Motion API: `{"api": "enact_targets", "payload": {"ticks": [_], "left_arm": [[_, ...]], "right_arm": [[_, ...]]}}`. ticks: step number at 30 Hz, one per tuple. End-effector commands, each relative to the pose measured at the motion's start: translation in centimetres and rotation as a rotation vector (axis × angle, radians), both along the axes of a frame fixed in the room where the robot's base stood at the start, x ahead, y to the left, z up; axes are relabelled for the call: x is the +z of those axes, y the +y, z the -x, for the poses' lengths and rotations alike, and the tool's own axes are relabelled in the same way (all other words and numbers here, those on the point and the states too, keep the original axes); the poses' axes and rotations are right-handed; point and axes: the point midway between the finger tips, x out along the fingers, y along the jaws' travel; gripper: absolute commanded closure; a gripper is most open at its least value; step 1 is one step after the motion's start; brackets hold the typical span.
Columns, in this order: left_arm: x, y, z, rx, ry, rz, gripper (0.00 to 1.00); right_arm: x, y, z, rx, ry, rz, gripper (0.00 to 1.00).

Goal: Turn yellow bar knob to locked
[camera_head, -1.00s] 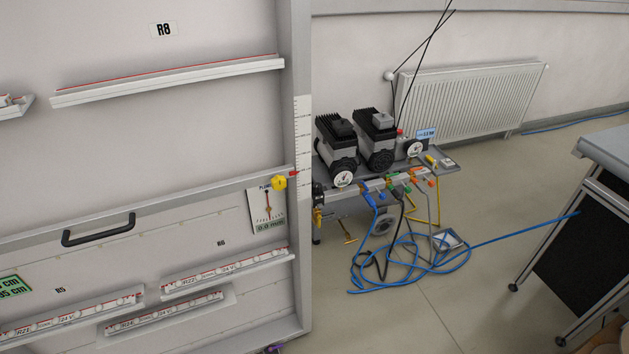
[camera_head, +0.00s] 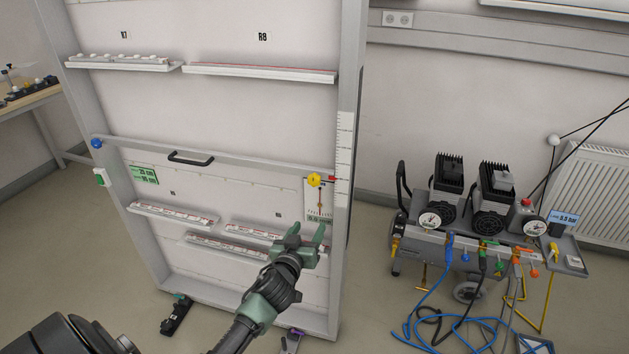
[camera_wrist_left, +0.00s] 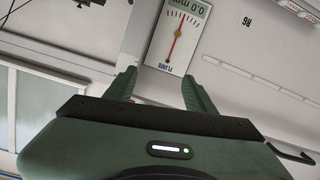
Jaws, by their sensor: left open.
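The yellow knob (camera_head: 314,180) sits at the right end of the horizontal bar on the white board in the head view, beside a red pointer (camera_head: 331,178). It is too small there to tell which way it is turned. My left gripper (camera_head: 306,235) is open and empty, below the knob and in front of the board, apart from the knob. In the wrist view its two fingers (camera_wrist_left: 157,76) are spread, with the plumb gauge (camera_wrist_left: 178,35) beyond them. My right gripper is not in view.
Ledges with strips (camera_head: 175,214) and a black handle (camera_head: 190,158) stick out from the board. A vertical scale (camera_head: 344,150) runs along its right post (camera_head: 349,120). A compressor (camera_head: 470,215) with blue hoses (camera_head: 425,310) stands to the right. The floor between them is clear.

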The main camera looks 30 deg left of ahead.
Motion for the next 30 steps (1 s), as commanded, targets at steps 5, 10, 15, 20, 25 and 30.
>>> {"api": "enact_targets", "payload": {"ticks": [5, 10, 15, 20, 25, 30], "left_arm": [[8.1, 1.1, -0.9, 0.026, -0.159, 0.019, 0.45], [9.5, 1.7, -2.1, 0.03, -0.189, 0.022, 0.45], [9.5, 2.5, -4.8, 0.032, -0.186, 0.024, 0.45], [9.3, 3.2, -7.0, 0.03, -0.184, 0.023, 0.45], [9.3, 3.6, -8.2, 0.03, -0.184, 0.024, 0.45], [9.3, 3.6, -8.4, 0.029, -0.184, 0.023, 0.45]], "right_arm": [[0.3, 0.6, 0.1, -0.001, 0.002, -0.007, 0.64], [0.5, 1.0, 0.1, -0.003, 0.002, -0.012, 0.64], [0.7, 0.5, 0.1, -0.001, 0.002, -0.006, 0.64], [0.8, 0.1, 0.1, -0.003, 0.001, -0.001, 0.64], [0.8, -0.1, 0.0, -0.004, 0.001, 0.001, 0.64], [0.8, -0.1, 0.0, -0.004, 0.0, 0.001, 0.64]]}}
